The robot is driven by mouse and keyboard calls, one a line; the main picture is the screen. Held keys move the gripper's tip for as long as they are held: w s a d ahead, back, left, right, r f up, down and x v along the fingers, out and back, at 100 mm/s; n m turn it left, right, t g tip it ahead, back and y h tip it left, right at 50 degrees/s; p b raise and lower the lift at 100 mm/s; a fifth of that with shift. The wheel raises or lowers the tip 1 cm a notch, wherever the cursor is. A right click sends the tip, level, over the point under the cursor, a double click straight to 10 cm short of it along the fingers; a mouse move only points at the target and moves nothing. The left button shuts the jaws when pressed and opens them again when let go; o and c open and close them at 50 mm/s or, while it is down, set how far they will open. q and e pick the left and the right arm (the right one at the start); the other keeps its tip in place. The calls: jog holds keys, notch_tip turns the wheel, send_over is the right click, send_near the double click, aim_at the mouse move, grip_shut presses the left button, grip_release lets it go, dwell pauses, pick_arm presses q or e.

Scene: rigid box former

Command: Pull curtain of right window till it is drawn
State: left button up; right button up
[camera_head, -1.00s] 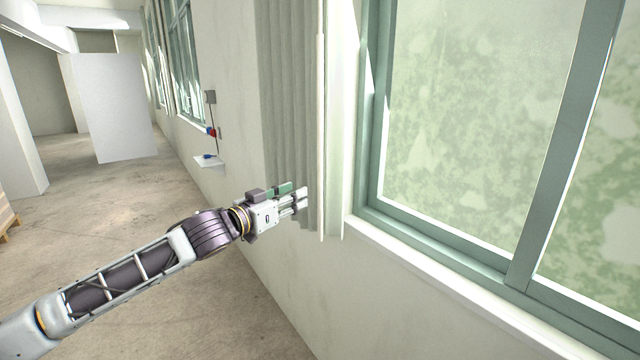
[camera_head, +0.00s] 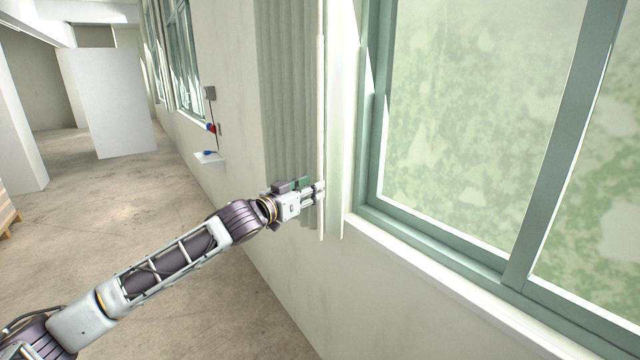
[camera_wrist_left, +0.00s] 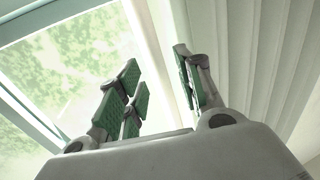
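The grey-green pleated curtain (camera_head: 285,90) hangs bunched at the left side of the right window (camera_head: 470,120), leaving the glass uncovered. A thin white upright rod (camera_head: 321,110) runs along the curtain's window-side edge. My left gripper (camera_head: 318,192) is in front of the lower curtain, its fingertips at the rod in the picture. In the left wrist view, its green-padded fingers (camera_wrist_left: 160,88) are spread apart. The pleats (camera_wrist_left: 265,60) show to the right and a pale upright strip shows beyond the gap. Whether anything touches the pads I cannot tell. My right gripper is not in view.
A white sill (camera_head: 430,275) runs below the window. A small wall shelf (camera_head: 208,157) with blue and red items above it is farther left. A white panel (camera_head: 112,100) stands on the floor behind. The concrete floor (camera_head: 120,215) near the wall is clear.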

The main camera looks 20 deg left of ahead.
pick_arm(q)
jog(key=x, duration=0.4)
jog(key=shift+w+p, duration=0.1)
jog(key=shift+p, duration=0.3)
jog(key=c, duration=0.7)
jog(key=shift+d, duration=0.1)
grip_shut()
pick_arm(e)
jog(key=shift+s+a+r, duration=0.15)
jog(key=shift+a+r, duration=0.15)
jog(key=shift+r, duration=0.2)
